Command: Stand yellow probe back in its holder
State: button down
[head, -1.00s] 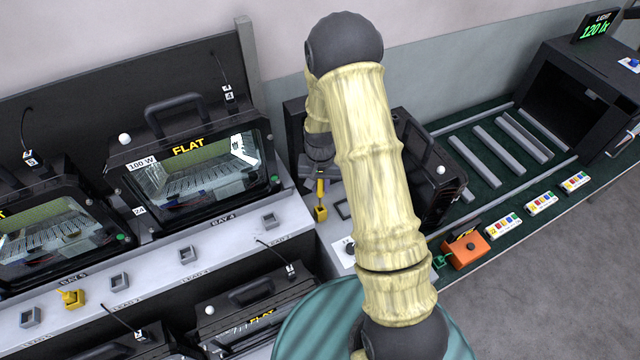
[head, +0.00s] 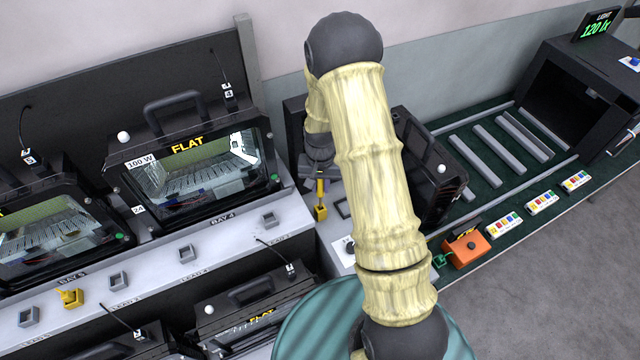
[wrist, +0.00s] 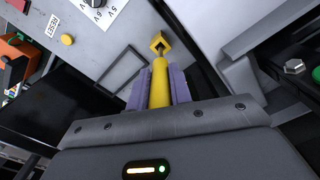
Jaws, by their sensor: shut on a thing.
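The yellow probe (wrist: 160,80) is gripped between the two pale purple fingers of my gripper (wrist: 160,90) in the wrist view. In the head view the probe (head: 320,189) hangs roughly upright below my gripper (head: 319,176). A small yellow square holder (wrist: 162,43) lies at the probe's far, dark tip. The holder also shows in the head view (head: 320,212) on the grey bench, right under the probe. The tip reaches the holder's opening in the picture; I cannot tell how deep it sits.
A black housing (head: 430,165) stands just right of my gripper, and a FLAT floodlight (head: 195,165) stands to the left. An orange box (head: 466,248) sits on the green bench. Another yellow piece (head: 70,297) is on the left ledge among grey sockets.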

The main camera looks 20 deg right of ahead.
aim_at(320, 196)
jog(key=shift+f+b, duration=2.35)
jog(key=shift+f, duration=0.75)
dwell(2.0)
jog(key=c, duration=1.2)
grip_release()
jog(key=shift+r, duration=0.1)
notch_tip(320, 196, up, 17)
jog(key=b, duration=0.3)
jog(key=shift+r, duration=0.15)
jog(key=shift+s, duration=0.15)
jog(key=s+n+t, duration=0.1)
jog(key=s, duration=0.4)
jog(key=s+n, duration=0.1)
jog(key=s, duration=0.4)
jog(key=s+n+t, duration=0.1)
jog(key=s, duration=0.5)
jog(key=shift+n+t, duration=0.3)
jog(key=shift+n, duration=0.1)
